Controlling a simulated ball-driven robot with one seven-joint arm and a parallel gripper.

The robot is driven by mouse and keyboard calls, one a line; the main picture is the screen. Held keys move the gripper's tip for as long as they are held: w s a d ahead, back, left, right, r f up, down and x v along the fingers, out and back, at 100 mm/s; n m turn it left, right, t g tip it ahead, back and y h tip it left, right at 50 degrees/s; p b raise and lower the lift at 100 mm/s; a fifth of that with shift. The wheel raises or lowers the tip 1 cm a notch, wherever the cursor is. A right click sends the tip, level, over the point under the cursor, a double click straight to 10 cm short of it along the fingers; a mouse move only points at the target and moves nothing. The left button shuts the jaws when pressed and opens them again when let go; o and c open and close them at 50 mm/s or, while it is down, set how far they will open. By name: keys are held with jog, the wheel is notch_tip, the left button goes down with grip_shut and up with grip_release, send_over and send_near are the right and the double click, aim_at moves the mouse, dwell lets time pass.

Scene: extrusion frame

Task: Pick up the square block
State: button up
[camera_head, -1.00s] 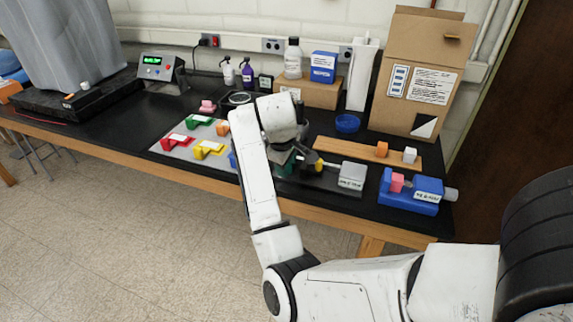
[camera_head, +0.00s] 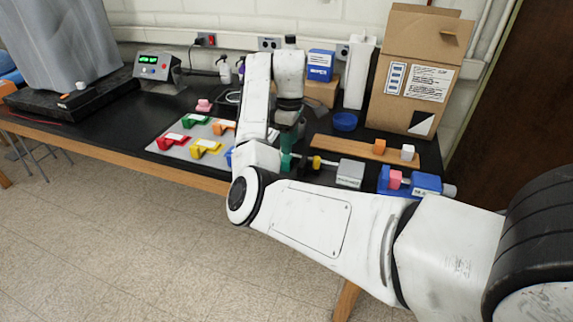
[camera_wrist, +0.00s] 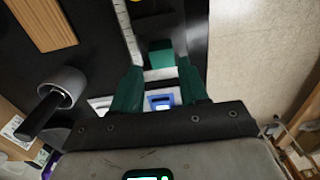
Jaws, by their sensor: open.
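My gripper (camera_wrist: 158,80) shows in the wrist view with its two green fingers apart, low over the black bench. A green block-like piece (camera_wrist: 160,54) with a square-looking face shows between and just beyond the fingertips; I cannot tell whether they touch it. In the head view my arm hides most of my gripper and the bench under it. The frames do not show which one is the square block.
The wooden board (camera_head: 345,150) lies right of my gripper. A grey boxy device (camera_head: 349,173) and the blue fixture (camera_head: 425,184) stand near the front edge. Coloured pieces sit on a grey mat (camera_head: 172,151) to the left. A cardboard box (camera_head: 412,75) stands behind.

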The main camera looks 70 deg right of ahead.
aim_at(289, 158)
jog(key=shift+f+p, duration=0.6)
jog(key=shift+f, duration=2.3)
jog(key=shift+c, duration=0.2)
jog(key=c, duration=0.7)
jog(key=shift+r, duration=0.1)
